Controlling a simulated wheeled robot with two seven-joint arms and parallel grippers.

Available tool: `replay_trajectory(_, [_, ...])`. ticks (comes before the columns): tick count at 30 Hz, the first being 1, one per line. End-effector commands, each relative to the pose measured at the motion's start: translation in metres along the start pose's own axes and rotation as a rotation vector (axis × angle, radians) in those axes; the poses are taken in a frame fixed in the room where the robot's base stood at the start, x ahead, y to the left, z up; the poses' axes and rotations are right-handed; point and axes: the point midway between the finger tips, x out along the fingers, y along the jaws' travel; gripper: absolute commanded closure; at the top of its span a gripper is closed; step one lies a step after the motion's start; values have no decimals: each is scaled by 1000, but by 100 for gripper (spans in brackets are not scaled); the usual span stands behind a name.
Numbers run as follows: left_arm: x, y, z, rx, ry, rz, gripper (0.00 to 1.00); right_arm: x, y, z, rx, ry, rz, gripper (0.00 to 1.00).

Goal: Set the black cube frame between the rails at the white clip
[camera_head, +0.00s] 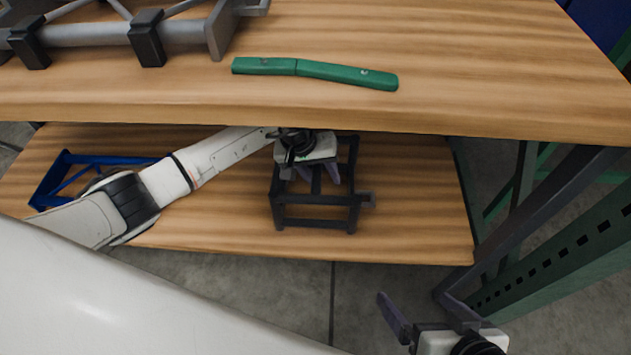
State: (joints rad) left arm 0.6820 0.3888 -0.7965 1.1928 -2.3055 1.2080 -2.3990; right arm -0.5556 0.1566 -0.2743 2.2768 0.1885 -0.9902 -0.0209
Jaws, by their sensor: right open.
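The black cube frame (318,225) stands on the lower wooden shelf, with a small block sticking out on its right side. My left gripper (312,178) reaches in from the left under the upper board and is at the frame's upper part. Its fingers are apart and overlap the frame's bars; whether they press on a bar is unclear. My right gripper (427,312) is open and empty, low at the bottom right, away from the frame. A grey rail structure (85,35) with black clamps lies on the upper board at the top left, cut by the picture edge. I see no white clip.
A green bent bar (315,72) lies on the upper wooden board (450,50), whose front edge overhangs the lower shelf (415,205). A blue frame (60,180) is on that shelf at the left, partly behind my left arm. Green metal legs (560,250) stand at the right.

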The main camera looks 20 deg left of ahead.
Motion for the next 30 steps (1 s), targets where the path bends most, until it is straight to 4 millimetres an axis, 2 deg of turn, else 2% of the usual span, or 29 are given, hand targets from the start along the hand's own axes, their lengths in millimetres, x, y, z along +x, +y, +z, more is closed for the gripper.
replay_trajectory(1, [0,0,0,0,0,0,60,1,0,1,0,-1,1,8])
replay_trajectory(8, [0,0,0,0,1,-1,99,1,0,0,0,0,1,8])
replay_trajectory(30, [1,-2,-1,4,3,-5,100,1,1,0,-1,1,1,8])
